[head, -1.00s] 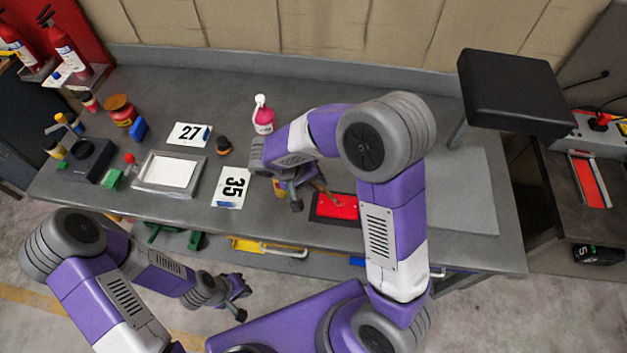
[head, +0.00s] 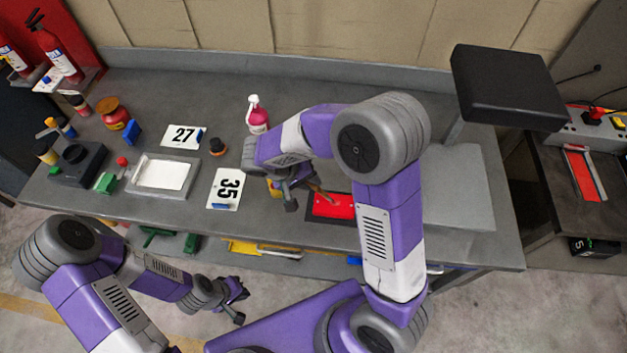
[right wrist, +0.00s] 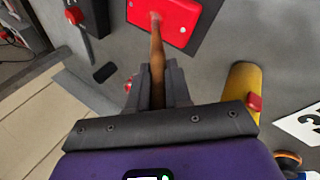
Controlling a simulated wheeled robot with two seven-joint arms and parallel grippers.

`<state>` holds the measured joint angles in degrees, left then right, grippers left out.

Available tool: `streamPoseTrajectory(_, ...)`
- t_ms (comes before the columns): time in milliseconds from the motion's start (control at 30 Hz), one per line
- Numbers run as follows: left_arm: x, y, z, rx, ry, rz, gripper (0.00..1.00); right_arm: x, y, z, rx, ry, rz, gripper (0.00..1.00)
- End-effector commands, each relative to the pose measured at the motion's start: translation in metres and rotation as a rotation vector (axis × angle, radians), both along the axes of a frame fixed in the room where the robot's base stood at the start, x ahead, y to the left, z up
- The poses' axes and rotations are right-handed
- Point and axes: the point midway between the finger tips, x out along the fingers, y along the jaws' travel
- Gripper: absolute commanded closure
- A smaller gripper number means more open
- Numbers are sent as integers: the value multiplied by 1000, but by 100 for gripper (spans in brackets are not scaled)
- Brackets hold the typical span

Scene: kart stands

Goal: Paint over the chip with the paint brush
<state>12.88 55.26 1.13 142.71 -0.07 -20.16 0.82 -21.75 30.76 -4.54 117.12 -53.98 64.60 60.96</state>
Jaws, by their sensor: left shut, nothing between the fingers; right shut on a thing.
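A red panel (head: 340,208) lies on a dark mat on the bench; it also shows at the top of the right wrist view (right wrist: 178,22). My right gripper (head: 292,194) is shut on a brush with a wooden handle (right wrist: 157,65), just left of the panel in the head view. The brush's far end is over the panel's near part and looks close to or touching it; contact is unclear. I cannot make out a chip; small dots show on the panel. My left gripper (head: 240,304) is shut and empty, low in front of the bench.
A yellow container (right wrist: 242,92) stands beside the right gripper. Number cards 27 (head: 183,136) and 35 (head: 225,187), a grey framed tray (head: 190,176) and a pink spray bottle (head: 257,118) are on the bench. A black flat-topped stand (head: 508,84) rises at the right.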

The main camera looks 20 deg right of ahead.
Motion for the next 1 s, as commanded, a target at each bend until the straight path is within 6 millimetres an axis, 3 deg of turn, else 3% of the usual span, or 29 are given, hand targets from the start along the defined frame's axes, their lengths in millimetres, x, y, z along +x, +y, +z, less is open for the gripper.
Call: streamPoseTrajectory(1000,0,0,-3,0,0,0,100,8,13,0,0,0,0,100)
